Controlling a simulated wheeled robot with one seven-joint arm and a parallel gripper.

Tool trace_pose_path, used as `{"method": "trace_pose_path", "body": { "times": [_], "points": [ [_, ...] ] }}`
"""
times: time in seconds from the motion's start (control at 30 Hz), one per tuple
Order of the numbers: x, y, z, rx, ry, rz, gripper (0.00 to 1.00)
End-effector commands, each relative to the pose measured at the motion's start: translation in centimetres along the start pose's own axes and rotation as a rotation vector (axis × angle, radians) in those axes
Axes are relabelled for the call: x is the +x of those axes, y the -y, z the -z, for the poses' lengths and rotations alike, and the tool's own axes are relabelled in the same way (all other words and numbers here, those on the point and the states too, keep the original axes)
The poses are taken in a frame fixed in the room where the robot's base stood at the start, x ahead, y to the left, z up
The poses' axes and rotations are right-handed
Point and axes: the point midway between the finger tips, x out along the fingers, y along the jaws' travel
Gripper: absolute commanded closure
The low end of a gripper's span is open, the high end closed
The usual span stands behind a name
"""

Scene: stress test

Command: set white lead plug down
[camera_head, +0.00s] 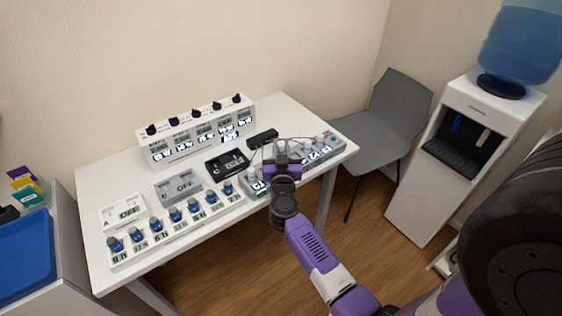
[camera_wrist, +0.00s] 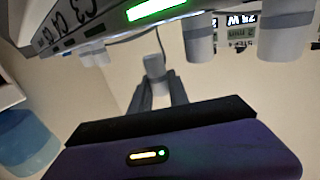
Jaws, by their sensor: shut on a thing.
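My gripper (camera_head: 280,165) is over the front right part of the white table, above a grey strip device (camera_head: 322,152) with lit displays. In the wrist view, my gripper's fingers (camera_wrist: 157,92) are shut on a small pale plug (camera_wrist: 154,66), which I take to be the white lead plug. A thin dark lead runs up from it. The plug is hidden behind my gripper in the head view. In the wrist view, the strip device with a green display and C labels (camera_wrist: 75,22) is close by. I cannot tell whether the plug touches anything.
A tall white panel (camera_head: 200,130) with knobs stands behind. Black (camera_head: 226,162) and grey (camera_head: 178,185) meters lie between. A grey chair (camera_head: 385,115) and water cooler (camera_head: 470,150) stand right.

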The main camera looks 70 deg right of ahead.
Motion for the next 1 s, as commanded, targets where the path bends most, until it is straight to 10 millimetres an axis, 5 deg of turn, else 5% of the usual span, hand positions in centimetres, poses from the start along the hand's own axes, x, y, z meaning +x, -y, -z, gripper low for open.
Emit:
{"method": "trace_pose_path", "body": {
  "times": [0.3,0.73,0.77,0.8,1.0],
  "points": [
    [0.0,0.0,-4.1,-0.001,0.0,0.001,1.0],
    [0.0,0.0,-4.5,0.0,0.0,0.001,1.0],
    [0.0,0.0,-4.5,0.0,0.0,0.001,0.77],
    [0.0,0.0,-4.4,0.0,-0.001,0.001,0.7],
    [0.0,0.0,-4.4,0.0,0.0,0.001,0.7]
  ]
}}
